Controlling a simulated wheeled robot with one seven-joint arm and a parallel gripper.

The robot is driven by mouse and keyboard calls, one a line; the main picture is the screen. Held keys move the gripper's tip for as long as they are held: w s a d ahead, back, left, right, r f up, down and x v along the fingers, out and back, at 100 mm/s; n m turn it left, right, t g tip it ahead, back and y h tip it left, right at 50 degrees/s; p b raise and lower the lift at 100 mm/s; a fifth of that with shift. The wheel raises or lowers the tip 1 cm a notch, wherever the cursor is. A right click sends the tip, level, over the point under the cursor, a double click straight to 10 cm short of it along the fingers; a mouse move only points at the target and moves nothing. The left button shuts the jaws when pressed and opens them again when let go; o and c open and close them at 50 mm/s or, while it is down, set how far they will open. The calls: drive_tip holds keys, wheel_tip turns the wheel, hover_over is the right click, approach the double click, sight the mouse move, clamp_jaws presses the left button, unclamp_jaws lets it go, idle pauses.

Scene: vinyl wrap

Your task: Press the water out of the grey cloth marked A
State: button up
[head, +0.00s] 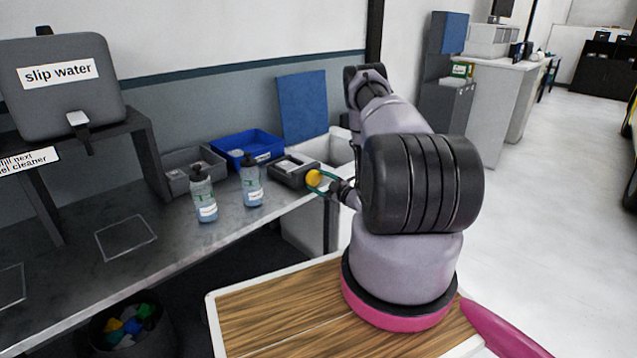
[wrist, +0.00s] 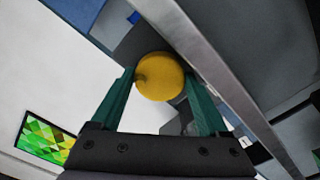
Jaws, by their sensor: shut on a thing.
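My gripper (head: 322,183), with green fingers, is at the front right edge of the grey bench. It is shut on a round yellow thing (head: 314,178). In the wrist view the yellow thing (wrist: 158,78) sits between the two fingertips (wrist: 160,84) and has a small darker nub on its left side. The grey cloth marked A cannot be made out in either view. A bin (head: 128,330) on the floor holds several crumpled pieces in different colours, too small to tell apart.
Two labelled bottles (head: 203,193) stand on the bench (head: 165,245). Behind them are a grey bin (head: 178,178), a blue tray (head: 262,143) and a dark box (head: 293,172) close to my gripper. A slip water tank (head: 60,110) stands on a stand at left. Open floor lies right.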

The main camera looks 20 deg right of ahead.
idle(0.4)
drive_tip(key=o, duration=1.2)
drive_tip(key=shift+o, duration=0.2)
